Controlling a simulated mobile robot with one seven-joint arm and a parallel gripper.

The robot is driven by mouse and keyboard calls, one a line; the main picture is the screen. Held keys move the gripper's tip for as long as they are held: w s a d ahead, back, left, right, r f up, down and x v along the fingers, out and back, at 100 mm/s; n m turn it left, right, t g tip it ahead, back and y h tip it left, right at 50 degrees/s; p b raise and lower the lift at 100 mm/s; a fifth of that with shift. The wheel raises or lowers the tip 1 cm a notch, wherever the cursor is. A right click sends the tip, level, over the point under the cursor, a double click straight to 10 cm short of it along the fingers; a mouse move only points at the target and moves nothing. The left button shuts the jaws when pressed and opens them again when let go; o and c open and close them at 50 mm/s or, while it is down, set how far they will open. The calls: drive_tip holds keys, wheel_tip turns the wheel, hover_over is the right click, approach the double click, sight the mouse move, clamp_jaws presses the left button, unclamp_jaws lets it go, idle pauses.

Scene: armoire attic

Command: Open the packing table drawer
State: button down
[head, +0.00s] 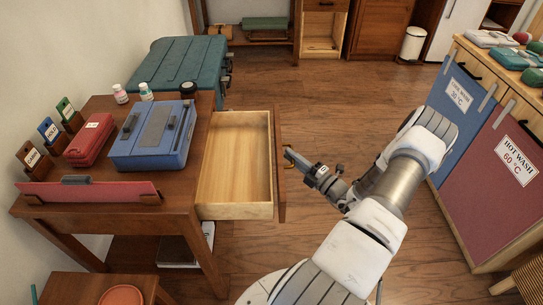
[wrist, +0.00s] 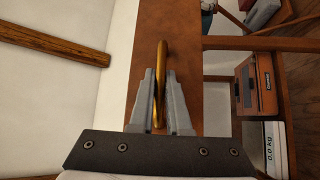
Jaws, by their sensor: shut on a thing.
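The packing table (head: 150,205) is a reddish-brown wooden table on the left in the head view. Its drawer (head: 234,211) stands pulled out to the right, with an empty pale wooden inside. My gripper (head: 290,158) is at the drawer's front, at handle height. In the wrist view the brass handle (wrist: 161,62) runs between the two grey fingers of my gripper (wrist: 161,100), which are shut on it. The brown drawer front (wrist: 190,35) lies behind the handle. In the head view the handle is mostly hidden by my gripper.
A teal chest (head: 180,65) stands behind. Laundry bins (head: 500,165) stand at the right. Wooden floor (head: 320,110) is clear between.

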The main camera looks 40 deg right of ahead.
drive_tip(key=shift+s+d, duration=0.65)
drive_tip(key=shift+d, duration=0.3)
drive_tip(key=c, duration=0.9)
unclamp_jaws()
drive_tip(key=p+v, duration=0.2)
drive_tip(key=v, duration=1.5)
drive_tip(key=shift+s+a+f, duration=0.1)
drive_tip(key=shift+s, duration=0.15)
drive_tip(key=shift+w, duration=0.1)
